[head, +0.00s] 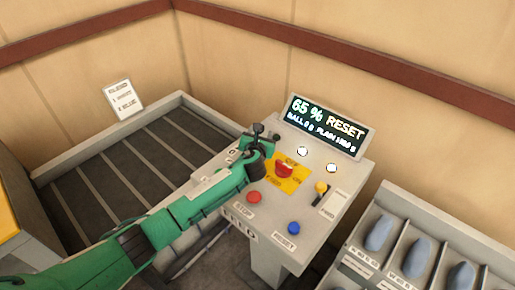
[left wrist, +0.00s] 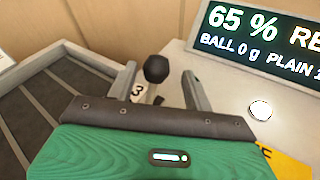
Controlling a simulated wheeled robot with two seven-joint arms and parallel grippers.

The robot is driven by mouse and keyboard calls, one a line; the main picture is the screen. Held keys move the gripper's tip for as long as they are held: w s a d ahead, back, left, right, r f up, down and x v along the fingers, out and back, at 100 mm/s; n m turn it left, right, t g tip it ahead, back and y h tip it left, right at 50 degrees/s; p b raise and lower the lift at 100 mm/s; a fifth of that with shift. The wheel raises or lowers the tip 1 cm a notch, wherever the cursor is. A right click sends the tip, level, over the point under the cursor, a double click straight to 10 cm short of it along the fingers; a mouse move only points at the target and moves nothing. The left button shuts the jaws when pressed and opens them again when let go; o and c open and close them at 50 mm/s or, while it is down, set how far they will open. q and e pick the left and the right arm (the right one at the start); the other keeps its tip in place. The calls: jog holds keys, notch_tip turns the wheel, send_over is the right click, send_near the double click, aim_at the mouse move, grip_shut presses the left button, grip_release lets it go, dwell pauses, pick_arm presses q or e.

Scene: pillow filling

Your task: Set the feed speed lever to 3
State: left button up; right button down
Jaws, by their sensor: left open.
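The feed speed lever has a round black knob (head: 258,128) at the upper left of the control panel. In the left wrist view the knob (left wrist: 155,69) stands between my two fingers, with a gap on both sides. A "3" mark (left wrist: 137,91) shows just left of the lever's base, by the left finger. My left gripper (left wrist: 159,84) is open around the lever and not closed on it. In the head view my left gripper (head: 262,140) covers the lever's lower part and its scale. My right gripper is in neither view.
The grey console (head: 275,254) carries a display (head: 327,127) reading 65 % RESET, a red rotary switch (head: 285,170), a yellow-knobbed lever (head: 321,187), a red button (head: 254,197) and a blue button (head: 293,228). Bins with blue-grey pieces (head: 415,258) stand right; a slatted bed (head: 130,165) lies left.

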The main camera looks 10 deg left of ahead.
pick_arm(q)
jog(key=b+v, duration=0.2)
jog(key=v, duration=0.8)
jog(key=shift+s+d, duration=0.1)
jog(key=shift+s, duration=0.1)
jog(key=shift+s+f, duration=0.1)
jog(key=shift+f, duration=0.05)
